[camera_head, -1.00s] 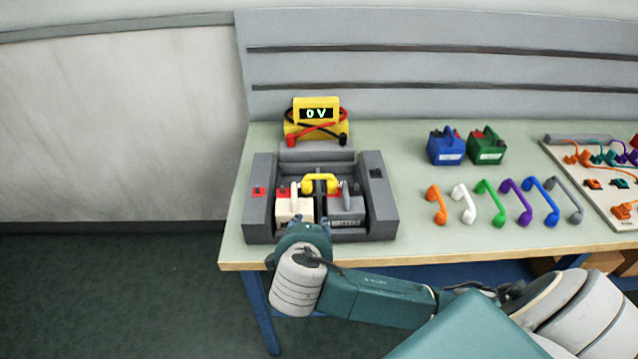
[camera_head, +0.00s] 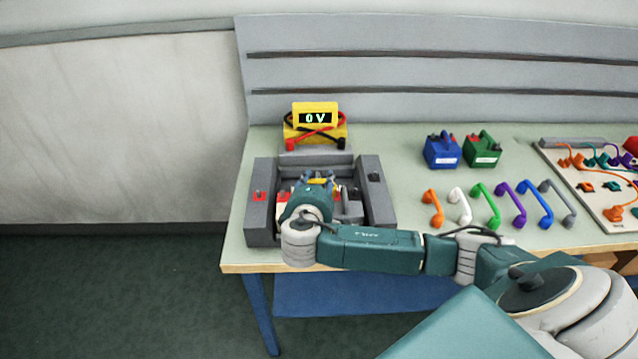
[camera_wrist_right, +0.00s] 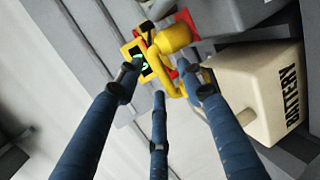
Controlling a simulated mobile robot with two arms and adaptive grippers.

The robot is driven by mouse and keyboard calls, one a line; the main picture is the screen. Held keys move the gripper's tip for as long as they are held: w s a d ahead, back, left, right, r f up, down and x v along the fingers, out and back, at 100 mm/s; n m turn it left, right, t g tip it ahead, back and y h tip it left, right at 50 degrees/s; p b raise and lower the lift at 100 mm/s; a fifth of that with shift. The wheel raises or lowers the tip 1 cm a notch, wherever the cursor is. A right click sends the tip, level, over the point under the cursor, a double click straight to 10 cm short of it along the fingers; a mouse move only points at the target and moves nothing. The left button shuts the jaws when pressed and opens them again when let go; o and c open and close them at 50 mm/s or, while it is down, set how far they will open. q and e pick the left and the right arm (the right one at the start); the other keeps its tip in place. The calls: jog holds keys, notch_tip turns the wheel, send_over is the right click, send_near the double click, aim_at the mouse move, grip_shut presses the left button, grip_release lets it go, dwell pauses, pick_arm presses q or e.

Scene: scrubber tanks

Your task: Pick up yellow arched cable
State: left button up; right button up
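The yellow arched cable (camera_head: 317,181) is at the batteries in the grey tray and is mostly hidden by my right gripper (camera_head: 319,186) in the head view. In the right wrist view, the cable's rounded yellow end (camera_wrist_right: 175,38) shows just beyond the fingertips, with more of its yellow body below. My right gripper (camera_wrist_right: 164,84) has its three blue fingers spread apart around the line to the cable. Contact cannot be told. My left gripper is not in view.
The grey tray (camera_head: 262,212) has raised side walls. A cream battery (camera_wrist_right: 262,90) is close to the fingers. A yellow meter (camera_head: 316,116) reading 0 V stands behind. Several coloured cables, blue (camera_head: 441,150) and green (camera_head: 482,149) batteries, and a board (camera_head: 600,205) are right.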

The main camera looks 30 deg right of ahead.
jog(key=shift+x, duration=1.2)
jog(key=shift+s+a, duration=0.1)
grip_shut()
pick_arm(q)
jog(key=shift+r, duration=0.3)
pick_arm(e)
jog(key=shift+r, duration=0.1)
